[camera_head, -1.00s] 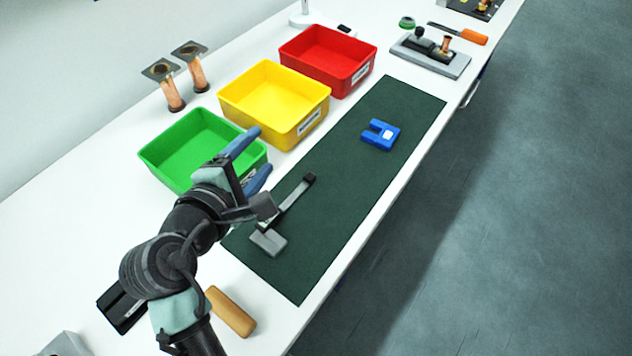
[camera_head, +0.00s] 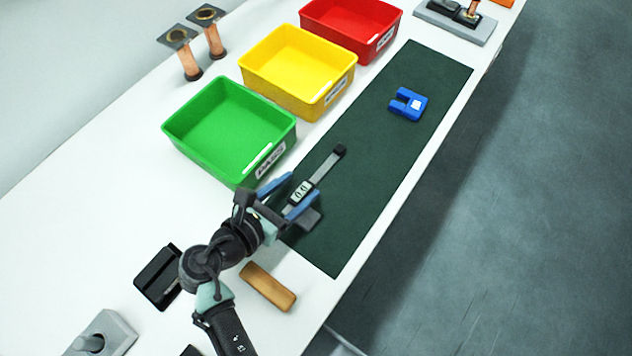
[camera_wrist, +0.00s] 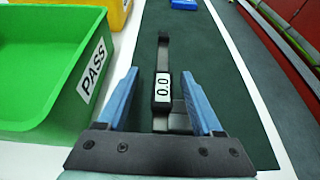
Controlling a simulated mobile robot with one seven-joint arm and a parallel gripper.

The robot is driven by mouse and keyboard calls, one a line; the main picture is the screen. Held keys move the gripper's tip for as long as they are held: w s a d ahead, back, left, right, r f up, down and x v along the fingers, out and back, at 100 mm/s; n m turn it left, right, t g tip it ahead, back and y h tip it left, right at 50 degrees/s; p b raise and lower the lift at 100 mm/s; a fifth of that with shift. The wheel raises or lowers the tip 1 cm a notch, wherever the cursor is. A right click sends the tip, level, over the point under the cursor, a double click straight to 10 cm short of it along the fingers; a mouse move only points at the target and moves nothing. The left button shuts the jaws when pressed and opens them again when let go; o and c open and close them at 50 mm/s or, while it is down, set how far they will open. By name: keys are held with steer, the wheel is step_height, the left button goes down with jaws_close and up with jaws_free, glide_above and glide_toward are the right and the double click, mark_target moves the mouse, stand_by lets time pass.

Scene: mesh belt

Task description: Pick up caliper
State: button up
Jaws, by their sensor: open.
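The caliper (camera_head: 323,167) lies on the dark green mat (camera_head: 362,150), with its display reading 0.0 and its beam pointing away from me. It also shows in the wrist view (camera_wrist: 163,60), between the fingers. My gripper (camera_head: 286,195) is open, with its two blue fingers on either side of the caliper's display end. In the wrist view my gripper (camera_wrist: 165,105) spans the caliper with gaps at both sides. I cannot tell how far the fingertips are above the mat. The caliper's near end is partly hidden by the gripper.
The green bin (camera_head: 222,125) marked PASS stands close to the left of my gripper. Yellow (camera_head: 290,70) and red (camera_head: 345,28) bins stand beyond it. A blue U-shaped block (camera_head: 408,104) lies further along the mat. A wooden handle-like piece (camera_head: 268,287) lies nearer me.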

mark_target(328, 164)
steer(key=x, duration=0.5)
steer(key=shift+d+r, duration=0.25)
steer(key=shift+s, duration=0.1)
jaws_close()
